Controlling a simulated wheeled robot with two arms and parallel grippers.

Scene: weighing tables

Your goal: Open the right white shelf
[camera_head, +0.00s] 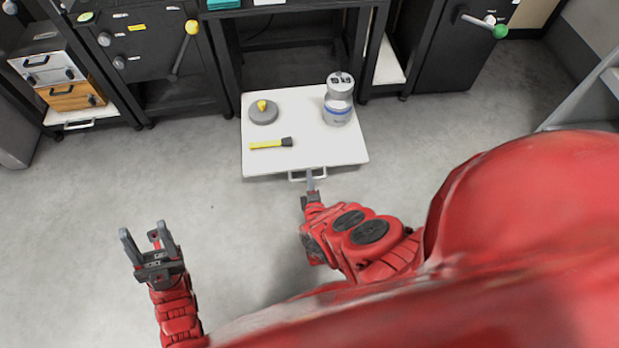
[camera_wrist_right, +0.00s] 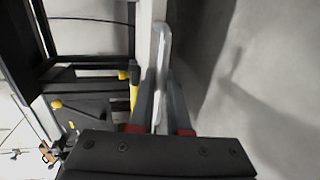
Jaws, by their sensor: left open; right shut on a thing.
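The white shelf (camera_head: 310,135) is a flat pull-out board below the dark bench in the head view. It stands out from the bench over the floor. A grey round weight with a yellow knob (camera_head: 263,111), a yellow and black flashlight-like object (camera_head: 270,143) and a grey cylinder with a blue band (camera_head: 338,100) sit on it. Its handle (camera_head: 307,175) is on the front edge. My right gripper (camera_head: 311,182) is shut on this handle, which shows between the fingers in the right wrist view (camera_wrist_right: 161,75). My left gripper (camera_head: 145,238) is open and empty above the floor at left.
Dark cabinets with knobs (camera_head: 145,50) stand at the back left, beside stacked drawers (camera_head: 58,75) with white and orange fronts. Another dark cabinet (camera_head: 460,45) with a green-tipped handle stands at the back right. The grey floor (camera_head: 90,220) in front is clear.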

